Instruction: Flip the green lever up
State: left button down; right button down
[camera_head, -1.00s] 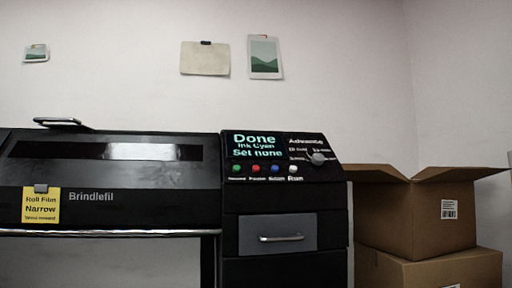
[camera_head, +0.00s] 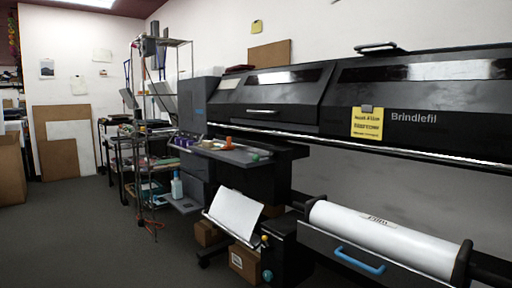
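I cannot make out a green lever for certain. A small green item (camera_head: 262,154) lies on the dark shelf in front of the black Brindlefil printer (camera_head: 440,98), too small to identify. A round teal part (camera_head: 267,274) shows low on the black unit left of the film roll. A white roll marked "Film" (camera_head: 385,238) sits across the lower front of the printer, with a blue handle (camera_head: 360,261) below it. Neither of my grippers is in view.
A yellow note (camera_head: 367,122) hangs on the printer's front. A white sheet (camera_head: 236,213) on a slanted holder stands left of the roll. A wire rack (camera_head: 165,43) and loaded cart (camera_head: 128,150) stand farther left. The grey floor (camera_head: 100,240) at left is open.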

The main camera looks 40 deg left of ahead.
aim_at(256, 158)
jog(key=u, duration=1.1)
jog(key=i+j+u, duration=0.1)
jog(key=i+u, duration=0.25)
jog(key=i, duration=0.65)
jog(key=i+l+u, duration=0.3)
jog(key=i, duration=0.65)
jog(key=j, duration=0.1)
